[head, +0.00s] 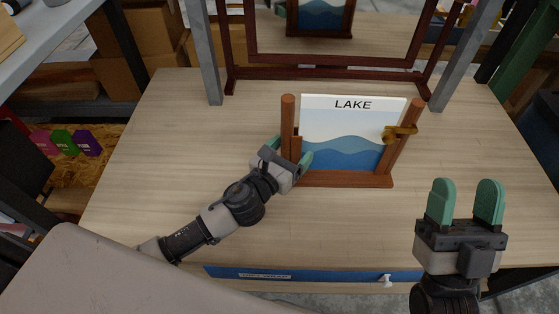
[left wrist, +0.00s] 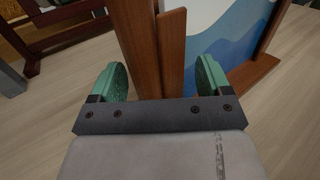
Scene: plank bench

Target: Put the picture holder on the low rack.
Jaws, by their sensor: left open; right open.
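The picture holder (head: 345,180) stands upright on the bench, a brown wooden frame with two posts and a "LAKE" card. A brass-coloured piece (head: 400,133) sits at its right post. My left gripper (head: 288,160) is open at the left post. In the left wrist view the fingers of my left gripper (left wrist: 162,80) lie on either side of the post (left wrist: 138,45), not visibly closed on it. My right gripper (head: 466,203) is open and empty, to the right and in front of the holder. I cannot tell for certain which surface is the low rack.
A dark red frame (head: 300,80) stands behind the holder; a similar lake picture, perhaps a reflection, shows inside it. Grey metal posts (head: 206,50) rise at the back. A grey shelf (head: 50,40) is upper left. Coloured packets (head: 63,141) lie lower left. The bench's left part is clear.

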